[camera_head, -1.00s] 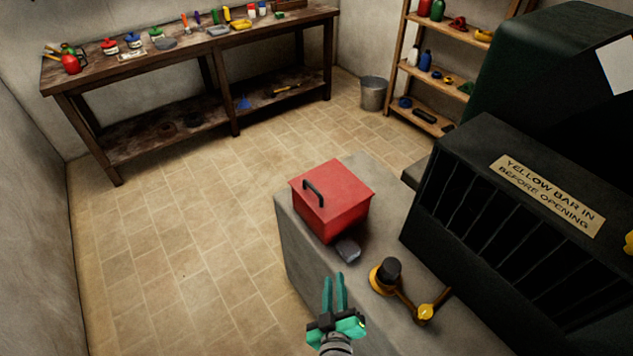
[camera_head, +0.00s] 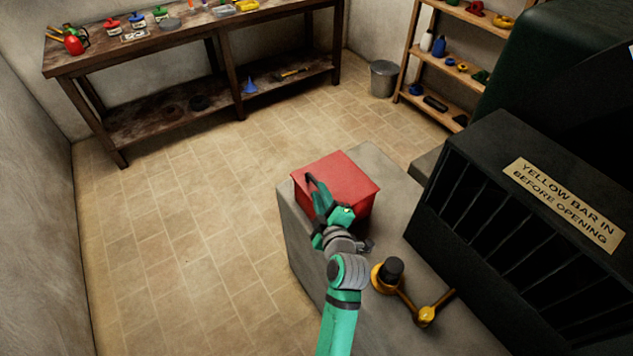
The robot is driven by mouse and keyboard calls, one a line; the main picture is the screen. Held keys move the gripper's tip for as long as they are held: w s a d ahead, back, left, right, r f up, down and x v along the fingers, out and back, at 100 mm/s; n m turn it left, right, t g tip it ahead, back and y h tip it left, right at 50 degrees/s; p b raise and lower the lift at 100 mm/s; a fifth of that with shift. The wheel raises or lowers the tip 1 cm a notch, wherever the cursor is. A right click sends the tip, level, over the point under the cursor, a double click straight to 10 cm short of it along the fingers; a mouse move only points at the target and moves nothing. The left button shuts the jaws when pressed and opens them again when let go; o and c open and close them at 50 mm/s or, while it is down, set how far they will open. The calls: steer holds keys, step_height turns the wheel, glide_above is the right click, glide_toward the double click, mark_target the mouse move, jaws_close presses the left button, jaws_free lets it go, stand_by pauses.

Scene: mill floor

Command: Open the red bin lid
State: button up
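The red bin (camera_head: 359,199) stands on the grey block, and its red lid (camera_head: 350,174) looks closed. The lid's dark handle is near the left side of the lid and is mostly covered by my gripper. My gripper (camera_head: 318,192) is over the left front part of the lid, at the handle. Its fingers overlap the handle in this view, so I cannot tell whether they touch it, lie around it, or are open or shut.
The grey block (camera_head: 378,162) also carries a yellow crank with a black knob (camera_head: 391,268). A black barred machine (camera_head: 510,200) with a sign stands close on the right. A workbench (camera_head: 150,62), a metal bucket (camera_head: 383,79) and a shelf (camera_head: 450,60) are behind. The floor on the left is clear.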

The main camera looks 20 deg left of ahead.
mark_target(316, 181)
steer(key=x, duration=0.5)
steer(key=shift+a, duration=0.1)
steer(key=shift+w+a+f, duration=0.1)
steer(key=shift+w, duration=0.3)
jaws_close()
